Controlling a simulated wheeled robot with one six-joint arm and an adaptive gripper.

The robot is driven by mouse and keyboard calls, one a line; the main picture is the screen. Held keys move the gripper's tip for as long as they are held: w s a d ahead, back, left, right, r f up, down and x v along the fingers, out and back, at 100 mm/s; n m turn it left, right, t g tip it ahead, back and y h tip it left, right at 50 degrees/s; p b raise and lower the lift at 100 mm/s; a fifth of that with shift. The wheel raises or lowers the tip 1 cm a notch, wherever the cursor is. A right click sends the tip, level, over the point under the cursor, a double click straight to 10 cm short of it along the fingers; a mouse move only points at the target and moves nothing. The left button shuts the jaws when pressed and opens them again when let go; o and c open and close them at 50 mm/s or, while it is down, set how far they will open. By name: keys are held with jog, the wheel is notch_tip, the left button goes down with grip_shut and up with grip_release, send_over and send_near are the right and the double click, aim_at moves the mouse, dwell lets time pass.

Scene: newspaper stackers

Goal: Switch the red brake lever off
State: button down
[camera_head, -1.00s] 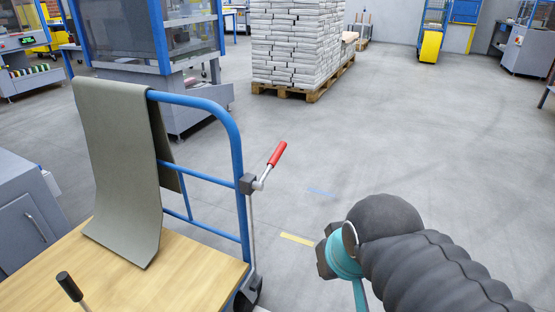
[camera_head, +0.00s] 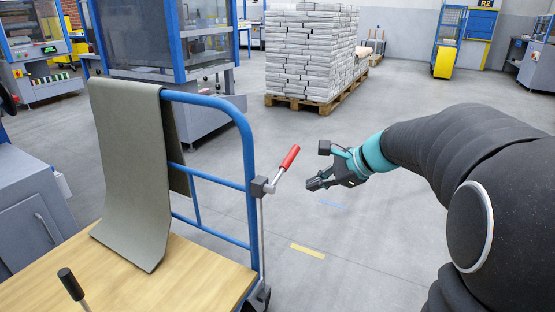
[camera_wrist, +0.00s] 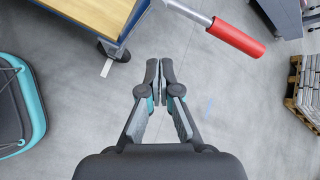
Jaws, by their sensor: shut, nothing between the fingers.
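The red brake lever (camera_head: 289,157) has a red grip on a metal rod, fixed by a dark clamp (camera_head: 259,186) to the blue cart frame (camera_head: 245,135). The lever slants up and to the right. In the wrist view the red grip (camera_wrist: 236,36) shows at the upper right, beyond and to the right of the fingertips. My gripper (camera_head: 310,185) is to the right of the lever in the head view, apart from it. In the wrist view its fingers (camera_wrist: 166,64) are together and empty.
The cart has a wooden deck (camera_head: 185,285) and a grey-green sheet (camera_head: 130,170) draped over its rail. A dark-knobbed lever (camera_head: 70,283) stands at the front left. A pallet (camera_head: 345,95) of newspaper stacks stands behind. The floor right of the cart is clear.

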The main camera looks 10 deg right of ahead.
aim_at(284, 167)
jog(key=w+d+f+m+t+y, duration=0.1)
jog(key=w+d+m+t, duration=0.1)
jog(key=w+d+m, duration=0.3)
jog(key=w+d, duration=0.1)
jog(key=w, duration=0.1)
jog(key=shift+w+f+b, duration=0.15)
jog(key=shift+w+b, duration=0.15)
jog(key=shift+b, duration=0.1)
jog(key=b+x, duration=0.1)
jog(key=x, duration=0.9)
jog(key=r, duration=0.2)
jog(key=a+r, duration=0.1)
jog(key=r, duration=0.1)
jog(key=shift+s+a, duration=0.1)
jog(key=shift+s, duration=0.05)
jog(key=shift+r, duration=0.15)
